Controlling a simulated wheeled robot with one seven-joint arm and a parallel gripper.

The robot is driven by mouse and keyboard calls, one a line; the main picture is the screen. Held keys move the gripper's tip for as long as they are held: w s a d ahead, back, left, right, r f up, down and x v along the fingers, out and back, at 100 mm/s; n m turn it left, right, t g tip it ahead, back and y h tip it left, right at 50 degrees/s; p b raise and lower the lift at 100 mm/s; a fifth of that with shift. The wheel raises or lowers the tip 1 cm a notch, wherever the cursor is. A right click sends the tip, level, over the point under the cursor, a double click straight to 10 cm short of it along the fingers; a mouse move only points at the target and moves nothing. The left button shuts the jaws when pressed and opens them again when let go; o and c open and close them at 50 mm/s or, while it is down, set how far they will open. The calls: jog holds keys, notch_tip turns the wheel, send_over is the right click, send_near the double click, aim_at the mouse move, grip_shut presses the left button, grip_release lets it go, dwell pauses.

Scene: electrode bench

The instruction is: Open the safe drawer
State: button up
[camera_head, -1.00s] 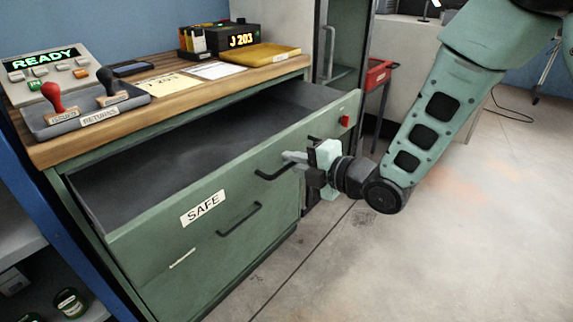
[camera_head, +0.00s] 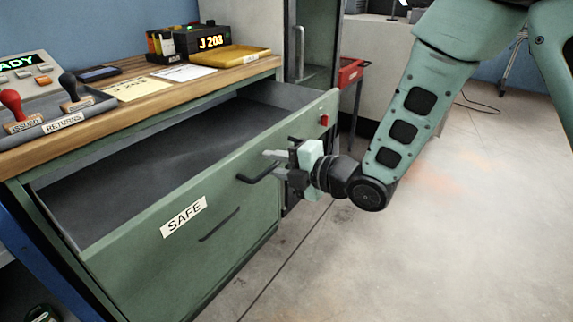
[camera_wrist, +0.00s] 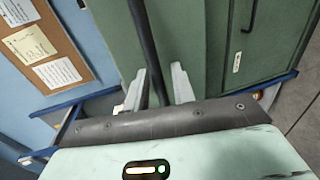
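The safe drawer (camera_head: 130,255) is a green drawer with a white SAFE label (camera_head: 184,217) on its front. It stands well out from the cabinet, and its dark, empty-looking inside (camera_head: 150,155) shows in the head view. Its black bar handle (camera_head: 257,177) is near the right part of the front. My gripper (camera_head: 275,160) is at the right end of this handle. In the wrist view the dark handle bar (camera_wrist: 148,45) passes between the two pale fingers of my gripper (camera_wrist: 160,85). The fingers stand apart, with a visible gap beside the bar.
A wooden bench top (camera_head: 130,98) above the drawer holds stamps (camera_head: 72,90), papers (camera_head: 187,72), a yellow folder (camera_head: 232,57) and a J 203 display (camera_head: 212,42). A red cart (camera_head: 350,72) stands behind. The floor (camera_head: 440,230) at the right is clear.

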jog(key=p+v, duration=1.7)
jog(key=shift+d, duration=0.2)
jog(key=shift+s, duration=0.1)
dwell(0.6)
